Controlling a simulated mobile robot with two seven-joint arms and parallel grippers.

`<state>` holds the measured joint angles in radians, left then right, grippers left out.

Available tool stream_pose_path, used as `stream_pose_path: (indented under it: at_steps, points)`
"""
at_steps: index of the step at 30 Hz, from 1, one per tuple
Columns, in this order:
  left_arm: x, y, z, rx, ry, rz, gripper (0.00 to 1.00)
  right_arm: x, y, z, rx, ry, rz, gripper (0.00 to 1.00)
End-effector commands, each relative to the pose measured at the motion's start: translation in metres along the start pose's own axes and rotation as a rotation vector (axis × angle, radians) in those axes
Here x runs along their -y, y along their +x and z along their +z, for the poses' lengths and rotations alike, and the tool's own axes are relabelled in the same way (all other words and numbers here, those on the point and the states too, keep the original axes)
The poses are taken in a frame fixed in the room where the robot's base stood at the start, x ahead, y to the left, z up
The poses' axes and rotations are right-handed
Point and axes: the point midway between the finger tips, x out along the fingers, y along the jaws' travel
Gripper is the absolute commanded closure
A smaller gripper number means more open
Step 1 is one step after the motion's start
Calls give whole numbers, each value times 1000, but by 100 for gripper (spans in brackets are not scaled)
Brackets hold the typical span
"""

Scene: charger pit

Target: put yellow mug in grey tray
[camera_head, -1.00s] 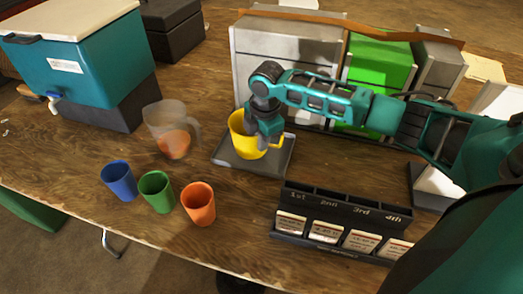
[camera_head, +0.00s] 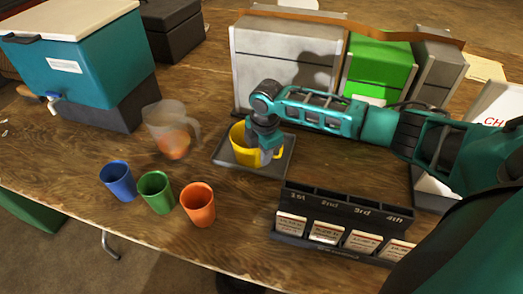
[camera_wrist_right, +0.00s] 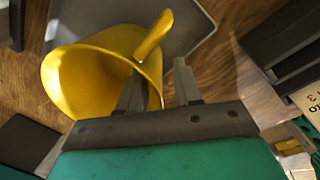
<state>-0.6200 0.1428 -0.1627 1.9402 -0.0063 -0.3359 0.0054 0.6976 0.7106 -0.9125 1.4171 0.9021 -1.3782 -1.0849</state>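The yellow mug (camera_head: 240,141) stands on the grey tray (camera_head: 228,155), inside its rim. My right gripper (camera_head: 268,150) is at the mug's right side and hides part of it and its handle. In the right wrist view the mug (camera_wrist_right: 85,80) shows its open mouth and handle. There the right gripper (camera_wrist_right: 158,85) has its fingers apart, one within the mouth and one outside, with the wall and a gap between them. The tray (camera_wrist_right: 205,20) shows behind the mug. My left gripper is not in view.
Blue (camera_head: 119,182), green (camera_head: 157,193) and orange (camera_head: 198,206) cups stand front left. A clear pitcher (camera_head: 170,127) is left of the tray. A black slotted holder (camera_head: 345,210) stands front right. Grey (camera_head: 285,60) and green (camera_head: 378,65) boxes stand behind the tray.

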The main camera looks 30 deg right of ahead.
Motion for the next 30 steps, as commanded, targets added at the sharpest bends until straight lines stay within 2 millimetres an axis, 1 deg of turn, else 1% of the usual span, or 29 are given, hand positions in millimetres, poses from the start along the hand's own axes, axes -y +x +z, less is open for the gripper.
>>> stream_pose_path:
  at_steps: [5,8,11,18,22,27,30]
  points:
    - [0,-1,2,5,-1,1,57,0,0,0,0,0,0,67]
    - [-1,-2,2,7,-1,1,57,-1,-6,0,1,-1,1,67]
    - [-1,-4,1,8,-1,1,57,-1,-19,1,1,0,3,67]
    - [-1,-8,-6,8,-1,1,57,-1,-72,0,1,-1,4,67]
    - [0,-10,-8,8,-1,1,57,-1,-97,0,0,-1,4,67]
    - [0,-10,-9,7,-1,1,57,-1,-117,0,0,1,1,67]
    - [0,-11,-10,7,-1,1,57,-1,-122,0,0,1,1,67]
